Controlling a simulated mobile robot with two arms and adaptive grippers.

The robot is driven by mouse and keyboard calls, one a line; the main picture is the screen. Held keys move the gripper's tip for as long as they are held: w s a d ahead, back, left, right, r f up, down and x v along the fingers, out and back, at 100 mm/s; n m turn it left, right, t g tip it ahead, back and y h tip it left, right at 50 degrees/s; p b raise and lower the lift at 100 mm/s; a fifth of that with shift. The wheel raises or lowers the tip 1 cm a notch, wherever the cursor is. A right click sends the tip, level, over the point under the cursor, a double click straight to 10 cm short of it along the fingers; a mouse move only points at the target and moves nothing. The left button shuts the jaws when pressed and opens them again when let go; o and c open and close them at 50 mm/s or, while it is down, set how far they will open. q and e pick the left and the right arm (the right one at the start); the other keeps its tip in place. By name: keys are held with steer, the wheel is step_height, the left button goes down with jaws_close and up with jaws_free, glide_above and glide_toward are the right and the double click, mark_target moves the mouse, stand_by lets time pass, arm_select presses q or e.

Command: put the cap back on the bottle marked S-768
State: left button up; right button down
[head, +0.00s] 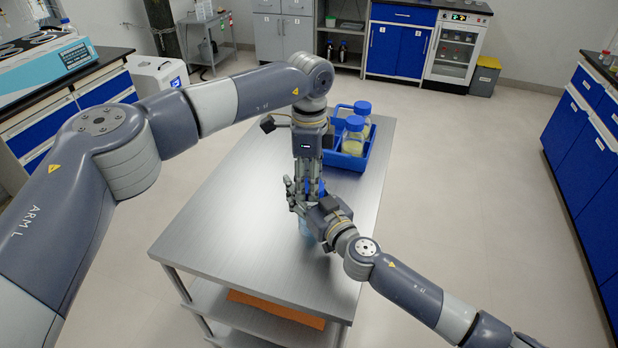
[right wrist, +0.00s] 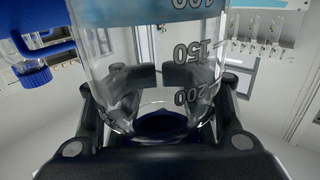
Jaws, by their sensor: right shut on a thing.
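A clear bottle (head: 306,229) with light blue liquid is at the middle of the steel table, mostly hidden by my grippers. My right gripper (head: 316,215) is shut on it. In the right wrist view the bottle's graduated glass (right wrist: 150,45) fills the middle, neck end down, between the fingers (right wrist: 160,105). My left gripper (head: 306,195) points down right above the bottle. A blue cap (head: 317,186) shows among its fingers; I cannot tell whether they grip it or whether it sits on the neck. A dark blue round shape (right wrist: 160,125) shows at the neck end. No S-768 label is readable.
A blue crate (head: 350,162) with blue-capped bottles (head: 354,135) stands at the table's far right, close behind my grippers. The table's left and front (head: 235,220) are clear. An orange item (head: 275,308) lies on the shelf below. Blue cabinets (head: 590,140) stand to the right.

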arm_select(q)
steer(key=shift+c, duration=0.9)
steer(key=m, duration=0.6)
steer(key=shift+w+d+m, duration=0.1)
steer(key=shift+w+m, duration=0.1)
steer(key=shift+m, duration=0.2)
steer(key=m, duration=0.5)
steer(key=shift+w+d, duration=0.1)
steer(key=m, duration=0.4)
steer(key=shift+d, duration=0.1)
steer(key=o, duration=1.2)
steer(key=shift+c, duration=0.2)
steer(key=shift+r, duration=0.1)
